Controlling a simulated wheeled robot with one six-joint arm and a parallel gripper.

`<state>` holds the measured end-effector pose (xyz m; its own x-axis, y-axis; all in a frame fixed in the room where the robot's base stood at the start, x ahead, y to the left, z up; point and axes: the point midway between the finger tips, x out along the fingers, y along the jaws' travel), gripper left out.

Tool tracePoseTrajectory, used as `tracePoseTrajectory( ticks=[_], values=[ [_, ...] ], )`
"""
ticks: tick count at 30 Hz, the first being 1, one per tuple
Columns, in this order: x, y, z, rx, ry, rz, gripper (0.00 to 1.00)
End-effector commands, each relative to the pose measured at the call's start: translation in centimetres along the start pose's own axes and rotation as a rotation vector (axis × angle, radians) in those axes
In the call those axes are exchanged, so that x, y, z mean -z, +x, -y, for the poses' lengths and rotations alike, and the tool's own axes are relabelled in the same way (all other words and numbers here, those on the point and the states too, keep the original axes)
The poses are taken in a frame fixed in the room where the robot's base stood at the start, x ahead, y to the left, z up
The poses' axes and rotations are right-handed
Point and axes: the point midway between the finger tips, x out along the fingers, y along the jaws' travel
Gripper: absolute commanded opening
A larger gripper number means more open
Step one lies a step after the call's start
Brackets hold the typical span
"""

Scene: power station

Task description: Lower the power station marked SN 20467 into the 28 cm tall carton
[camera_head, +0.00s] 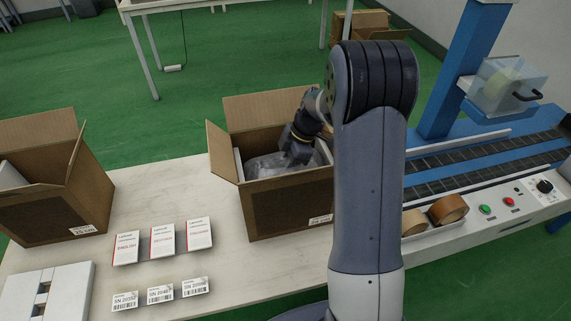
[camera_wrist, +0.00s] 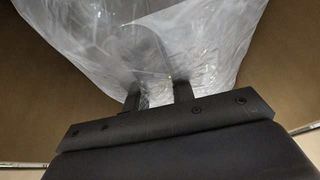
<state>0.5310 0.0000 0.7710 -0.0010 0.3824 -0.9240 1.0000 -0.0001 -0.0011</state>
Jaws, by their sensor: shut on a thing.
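The power station (camera_head: 265,166) is wrapped in a clear plastic bag and sits inside the open middle carton (camera_head: 285,205), partly below its rim. Its serial number is not visible. The carton's flaps stand up and out, and a small label on its front is too small to read surely. My gripper (camera_head: 297,152) reaches into this carton from above. In the wrist view my gripper (camera_wrist: 158,92) is shut on the bagged power station (camera_wrist: 190,40), with brown carton walls on both sides. My arm hides the carton's right side. How far the base is from the floor cannot be seen.
Another open carton (camera_head: 60,200) stands at the left with white packing inside. Three booklets (camera_head: 161,241), three serial labels (camera_head: 160,294) and a white foam piece (camera_head: 45,292) lie in front. A blue taping machine (camera_head: 450,90) with rollers and tape rolls (camera_head: 447,209) is at the right.

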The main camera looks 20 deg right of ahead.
Motion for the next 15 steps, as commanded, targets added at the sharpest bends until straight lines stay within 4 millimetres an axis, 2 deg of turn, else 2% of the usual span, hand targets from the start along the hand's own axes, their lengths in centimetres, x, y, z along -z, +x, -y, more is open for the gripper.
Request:
tracePoseTrajectory(
  ticks=[11, 12, 15],
  values=[
    [0.08, -0.17, -0.19, -0.007, -0.002, -0.001, 0.00],
    [0.08, -0.17, -0.19, -0.007, -0.002, -0.001, 0.26],
    [0.06, -0.12, -0.16, -0.006, -0.002, -0.001, 0.34]
  ],
)
